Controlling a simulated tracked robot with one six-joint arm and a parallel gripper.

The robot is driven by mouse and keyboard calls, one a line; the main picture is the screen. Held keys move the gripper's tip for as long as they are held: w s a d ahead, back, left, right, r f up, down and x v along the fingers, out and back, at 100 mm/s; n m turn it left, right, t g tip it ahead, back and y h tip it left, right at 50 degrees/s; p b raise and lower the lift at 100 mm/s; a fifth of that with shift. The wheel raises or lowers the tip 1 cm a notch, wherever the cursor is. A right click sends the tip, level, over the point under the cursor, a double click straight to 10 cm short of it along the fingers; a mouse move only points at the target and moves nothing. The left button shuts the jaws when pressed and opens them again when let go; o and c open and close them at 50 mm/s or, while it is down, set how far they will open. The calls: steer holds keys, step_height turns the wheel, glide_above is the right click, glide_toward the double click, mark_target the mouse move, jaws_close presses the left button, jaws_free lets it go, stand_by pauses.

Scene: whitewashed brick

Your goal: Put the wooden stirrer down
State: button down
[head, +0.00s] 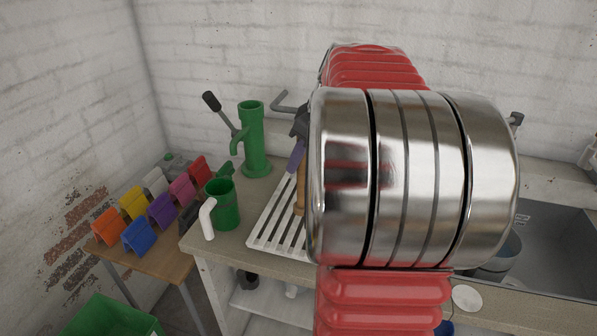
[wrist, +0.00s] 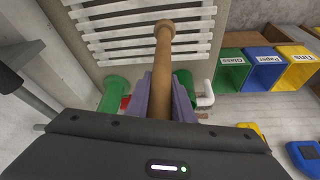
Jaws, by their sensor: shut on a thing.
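My gripper (wrist: 161,88) has purple fingers and is shut on the wooden stirrer (wrist: 163,52), a brown rod with a rounded end, in the wrist view. The stirrer's far end points over the white slatted rack. In the head view a purple finger and part of the stirrer (head: 300,190) show beside my arm, over the white slatted rack (head: 262,240) on the counter. My arm hides the rest. I cannot tell whether the stirrer touches the rack.
A green hand pump (head: 252,140) and a green mug (head: 226,205) with a white handle stand left of the rack. Several coloured tent-shaped pieces sit on a low wooden table (head: 150,262). A sink (head: 560,250) is at right. Labelled bins (wrist: 232,72) show in the wrist view.

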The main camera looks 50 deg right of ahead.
mark_target(298, 171)
steer(key=shift+f, duration=1.8)
steer(key=c, duration=1.5)
jaws_free()
steer(key=shift+f, duration=0.1)
steer(key=shift+c, duration=0.2)
steer(key=v, duration=1.2)
